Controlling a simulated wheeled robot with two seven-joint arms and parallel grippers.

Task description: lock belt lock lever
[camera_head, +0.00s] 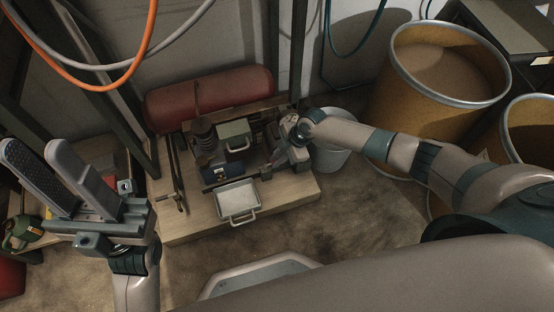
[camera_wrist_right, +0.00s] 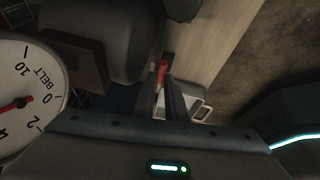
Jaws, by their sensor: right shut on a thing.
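The winding machine (camera_head: 232,150) sits on a pale wooden platform. My right gripper (camera_head: 290,140) is at the machine's right side; its fingers are hard to make out in the head view. In the right wrist view, my narrow right fingers (camera_wrist_right: 170,98) are shut at a small red-tipped lever (camera_wrist_right: 161,72), most of which is hidden. My left gripper (camera_head: 33,148) is open and empty, raised at the left, well apart from the machine.
A metal tray with a handle (camera_head: 238,200) is at the machine's front. A red cylinder (camera_head: 210,95) lies behind it. A white bucket (camera_head: 332,150) stands close to my right forearm, and large yellow drums (camera_head: 395,70) stand at the right. Open floor (camera_head: 350,225) lies in front.

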